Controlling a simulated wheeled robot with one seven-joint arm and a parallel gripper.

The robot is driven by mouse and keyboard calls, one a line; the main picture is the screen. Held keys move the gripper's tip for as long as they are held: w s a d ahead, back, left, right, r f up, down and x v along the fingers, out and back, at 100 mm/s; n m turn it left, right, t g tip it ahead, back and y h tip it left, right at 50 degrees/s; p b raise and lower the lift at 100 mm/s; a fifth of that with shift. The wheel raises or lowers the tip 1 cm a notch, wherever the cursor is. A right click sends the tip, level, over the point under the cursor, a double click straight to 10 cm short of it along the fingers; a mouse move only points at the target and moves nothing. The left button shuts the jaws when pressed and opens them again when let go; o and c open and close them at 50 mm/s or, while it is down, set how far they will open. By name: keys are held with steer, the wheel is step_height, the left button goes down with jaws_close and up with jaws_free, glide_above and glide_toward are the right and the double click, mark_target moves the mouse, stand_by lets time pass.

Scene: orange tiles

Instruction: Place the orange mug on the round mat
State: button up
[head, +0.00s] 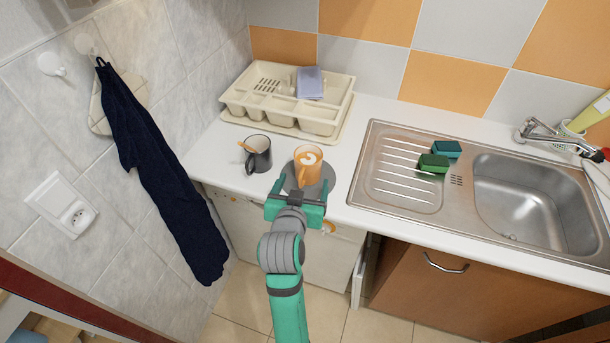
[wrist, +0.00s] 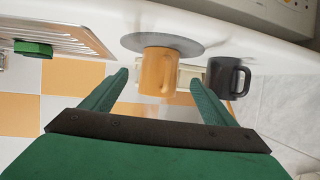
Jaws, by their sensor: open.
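The orange mug (head: 309,170) with a pale design inside stands upright on the grey round mat (head: 325,186), near the counter's front edge. In the wrist view, whose picture is upside down, the mug (wrist: 158,68) has its base against the mat (wrist: 190,46). My gripper (head: 297,188) is open at the near side of the mug. In the wrist view, the fingertips of my gripper (wrist: 159,80) lie to either side of the mug with a visible gap on each side. My gripper hides part of the mat in the head view.
A dark mug (head: 259,158) with something orange in it stands close left of the mat. A cream dish rack (head: 327,127) is behind. The steel sink (head: 400,200) with green sponges (head: 434,164) lies to the right. A dark cloth (head: 160,165) hangs at left.

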steer(key=s+a+f+n+y, duration=0.1)
steer(key=s+f, duration=0.5)
steer(key=s, duration=0.4)
steer(key=s+a+f+y, duration=0.1)
steer(key=s+f, duration=0.6)
steer(key=s, duration=0.3)
steer(key=s+d+r+t, duration=0.1)
steer(key=s, duration=0.8)
steer(key=s+d+r+n+t, duration=0.1)
steer(key=s+d, duration=0.1)
steer(key=s, duration=0.8)
steer(key=shift+s+r, duration=0.15)
steer(key=shift+s, duration=0.1)
steer(key=shift+d, duration=0.1)
